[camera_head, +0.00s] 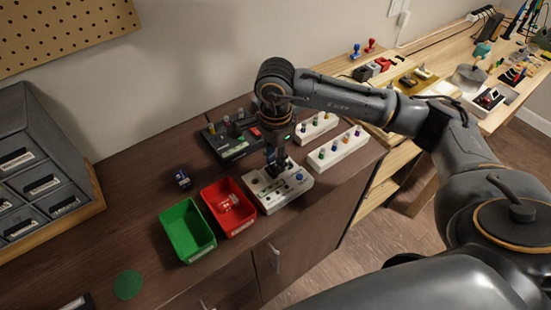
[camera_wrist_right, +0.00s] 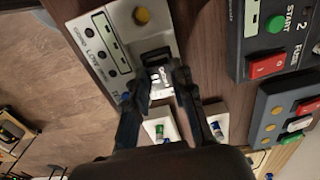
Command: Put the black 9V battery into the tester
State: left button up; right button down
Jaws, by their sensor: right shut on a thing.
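The tester (camera_head: 270,199) is a light panel with buttons and small windows on the dark bench. It also shows in the right wrist view (camera_wrist_right: 112,32). My right gripper (camera_head: 277,170) points down over its back part. In the right wrist view, my right gripper (camera_wrist_right: 157,88) is shut on the black 9V battery (camera_wrist_right: 156,57), a dark block with a pale, printed part between the fingertips. The battery is at the tester's edge area; the fingers hide much of it, and I cannot tell how deep it sits. My left gripper is not in view.
A green bin (camera_head: 188,245) and a red bin (camera_head: 243,224) with a pale item inside stand left of the tester. A small dark object (camera_head: 182,180) stands behind them. A dark device (camera_head: 232,153) and white racks (camera_head: 340,154) stand close behind and right.

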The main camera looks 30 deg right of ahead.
jog(key=shift+b, duration=0.3)
dwell(0.4)
jog(key=c, duration=0.7)
grip_release()
jog(key=shift+o, duration=0.2)
jog(key=shift+r, duration=0.1)
jog(key=shift+r+p, duration=1.7)
jog(key=shift+r, duration=1.75)
jog(key=shift+s+f, duration=0.1)
